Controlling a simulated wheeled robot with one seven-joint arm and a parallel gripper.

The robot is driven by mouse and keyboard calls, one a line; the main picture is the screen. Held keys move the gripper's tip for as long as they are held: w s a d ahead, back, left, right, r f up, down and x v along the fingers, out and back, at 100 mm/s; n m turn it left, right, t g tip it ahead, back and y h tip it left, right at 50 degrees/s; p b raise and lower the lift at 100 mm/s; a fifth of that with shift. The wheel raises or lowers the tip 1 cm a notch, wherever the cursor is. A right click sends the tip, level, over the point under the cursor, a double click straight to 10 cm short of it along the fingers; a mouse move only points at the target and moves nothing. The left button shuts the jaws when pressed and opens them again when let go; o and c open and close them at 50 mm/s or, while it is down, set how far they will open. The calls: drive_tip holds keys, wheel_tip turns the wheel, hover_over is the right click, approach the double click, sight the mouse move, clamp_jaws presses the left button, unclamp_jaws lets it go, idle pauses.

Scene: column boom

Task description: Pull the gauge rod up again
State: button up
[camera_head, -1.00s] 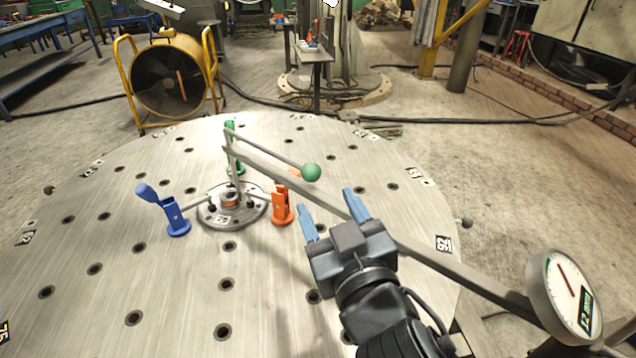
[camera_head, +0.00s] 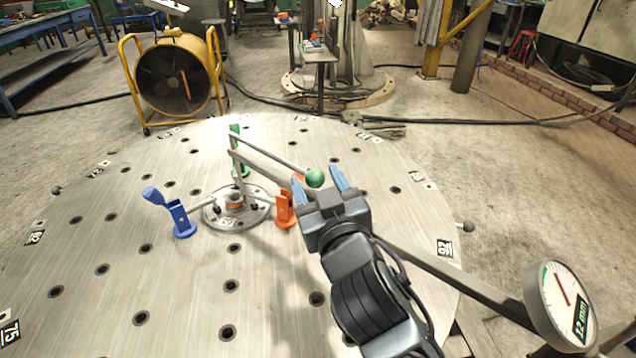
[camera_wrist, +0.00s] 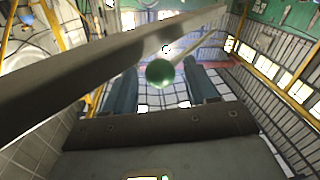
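A thin rod (camera_head: 275,157) with a green ball (camera_head: 315,177) at its end slopes down to the right from the upright post on the round table. A thicker flat bar (camera_head: 440,268) runs from the post to a dial gauge (camera_head: 560,304) at lower right, whose display reads 12 mm. My gripper (camera_head: 318,181) is open with its blue fingertips around the ball in the head view. In the wrist view the green ball (camera_wrist: 160,72) appears between the two spread fingers, with a gap on each side. The flat bar (camera_wrist: 90,72) crosses close above the left finger.
A blue clamp (camera_head: 180,218), an orange clamp (camera_head: 285,210) and a green clamp (camera_head: 236,150) stand around the central hub (camera_head: 212,218) on the round table (camera_head: 90,250). A yellow fan (camera_head: 175,80) stands behind. The table's left part is clear.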

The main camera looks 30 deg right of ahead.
clamp_jaws()
idle(0.3)
wheel_tip(320, 180, up, 10)
drive_tip(key=p, duration=0.6)
drive_tip(key=shift+p, duration=0.35)
drive_tip(key=shift+c, duration=1.5)
unclamp_jaws()
drive_tip(key=o, duration=0.4)
drive_tip(key=shift+f, duration=0.15)
drive_tip(key=shift+s, duration=0.15)
